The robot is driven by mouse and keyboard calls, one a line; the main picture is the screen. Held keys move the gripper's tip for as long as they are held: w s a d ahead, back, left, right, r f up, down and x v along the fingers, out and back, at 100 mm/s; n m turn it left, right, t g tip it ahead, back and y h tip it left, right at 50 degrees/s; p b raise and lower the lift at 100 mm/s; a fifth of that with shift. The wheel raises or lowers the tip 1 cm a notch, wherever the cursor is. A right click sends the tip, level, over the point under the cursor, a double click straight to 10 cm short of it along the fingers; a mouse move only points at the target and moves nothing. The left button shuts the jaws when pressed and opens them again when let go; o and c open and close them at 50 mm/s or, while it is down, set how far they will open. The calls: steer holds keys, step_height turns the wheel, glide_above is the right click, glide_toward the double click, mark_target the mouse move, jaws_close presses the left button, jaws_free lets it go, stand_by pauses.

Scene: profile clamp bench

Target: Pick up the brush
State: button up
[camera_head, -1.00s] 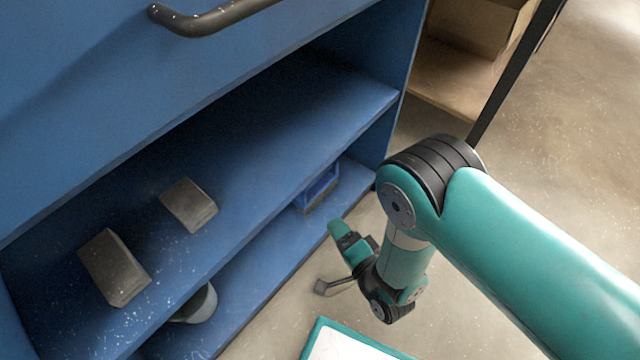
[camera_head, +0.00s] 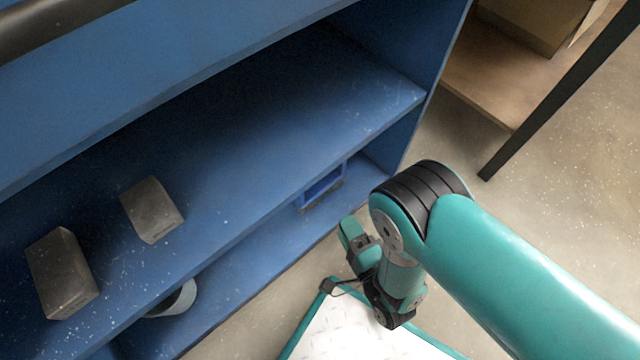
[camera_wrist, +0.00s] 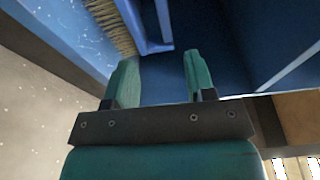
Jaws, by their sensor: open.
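The brush (camera_head: 322,186) is a blue thing on the lower shelf of the blue cabinet, near its right end. In the wrist view its tan bristles (camera_wrist: 112,26) and a blue part (camera_wrist: 137,22) show at the top, beyond my left finger; the rest is cut off by the picture edge. My gripper (camera_wrist: 158,76) is open, with nothing between its two teal fingers. In the head view it (camera_head: 352,236) is below and to the right of the brush, in front of the shelf and apart from it.
Two grey-brown blocks (camera_head: 62,274) (camera_head: 152,210) lie on the upper shelf (camera_head: 270,150). A grey round container (camera_head: 175,299) is on the lower shelf at left. A teal-edged white panel (camera_head: 350,335) is below my gripper. A wooden shelf (camera_head: 490,85) stands at right.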

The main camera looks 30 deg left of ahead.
steer(key=b, duration=0.5)
glide_toward(318, 183)
steer(key=w+a+r, duration=0.1)
steer(key=a+r, duration=0.1)
steer(key=w+a+r, duration=0.1)
steer(key=a, duration=0.1)
steer(key=shift+w+a+r, duration=0.1)
steer(key=shift+w+r, duration=0.05)
steer(key=shift+r, duration=0.2)
steer(key=b+x, duration=0.4)
steer(key=shift+w+r, duration=0.1)
steer(key=shift+w, duration=0.1)
steer(key=shift+w+a+r+b, duration=0.2)
steer(key=shift+w+a+b, duration=0.1)
steer(key=shift+a, duration=0.15)
steer(key=shift+s, duration=0.1)
jaws_close()
